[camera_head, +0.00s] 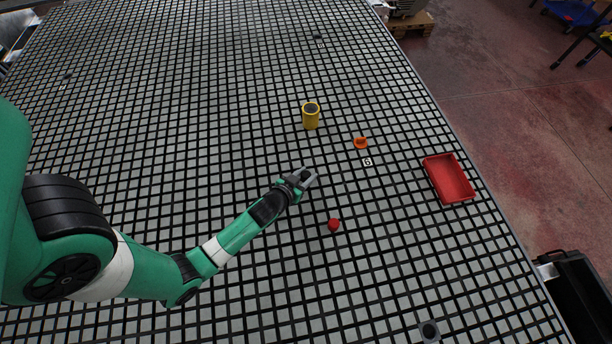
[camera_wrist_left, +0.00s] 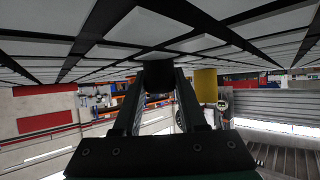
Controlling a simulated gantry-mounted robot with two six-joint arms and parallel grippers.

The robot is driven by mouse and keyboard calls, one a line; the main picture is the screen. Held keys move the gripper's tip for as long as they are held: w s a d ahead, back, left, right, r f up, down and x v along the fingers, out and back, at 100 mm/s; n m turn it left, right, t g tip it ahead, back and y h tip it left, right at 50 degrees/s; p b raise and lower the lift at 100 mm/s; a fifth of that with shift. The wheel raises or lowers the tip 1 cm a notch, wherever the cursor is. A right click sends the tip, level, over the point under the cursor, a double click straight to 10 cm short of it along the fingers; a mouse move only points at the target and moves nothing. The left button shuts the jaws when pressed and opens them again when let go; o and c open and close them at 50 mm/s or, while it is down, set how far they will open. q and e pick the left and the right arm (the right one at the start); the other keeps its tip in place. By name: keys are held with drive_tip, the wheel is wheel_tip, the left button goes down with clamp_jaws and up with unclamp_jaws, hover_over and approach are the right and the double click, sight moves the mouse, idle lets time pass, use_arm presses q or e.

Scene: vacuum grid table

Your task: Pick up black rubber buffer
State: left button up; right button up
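My left gripper (camera_head: 308,177) is low over the middle of the grid table in the head view. In the left wrist view, where the table appears along the top, its two dark fingers (camera_wrist_left: 159,82) reach toward the grid. A small black piece (camera_wrist_left: 158,77), which looks like the black rubber buffer, sits between the fingertips and fills the gap. I cannot tell whether the fingers press on it or only stand around it. In the head view I cannot make out this piece at the fingertips. My right gripper is not in view.
A yellow cylinder (camera_head: 311,117) stands beyond the gripper. An orange ring (camera_head: 361,143) and a red ball (camera_head: 333,224) lie nearby. A red tray (camera_head: 430,178) is at the right edge. A grey block with a dark top (camera_head: 430,331) is at the bottom.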

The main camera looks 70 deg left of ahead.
sight(306, 174)
use_arm(q)
clamp_jaws()
drive_tip(key=shift+r+p, duration=0.3)
drive_tip(key=shift+r, duration=0.2)
wheel_tip(306, 174, up, 3)
drive_tip(key=shift+f+p, duration=0.1)
drive_tip(key=shift+p, duration=0.6)
drive_tip(key=w+d+r+p, duration=0.3)
drive_tip(key=d+r+p, duration=0.4)
drive_tip(key=d, duration=0.6)
wheel_tip(306, 174, up, 2)
drive_tip(key=shift+w+d+r+p, duration=0.15)
drive_tip(key=shift+w+d+p, duration=0.1)
drive_tip(key=shift+d+p, duration=0.1)
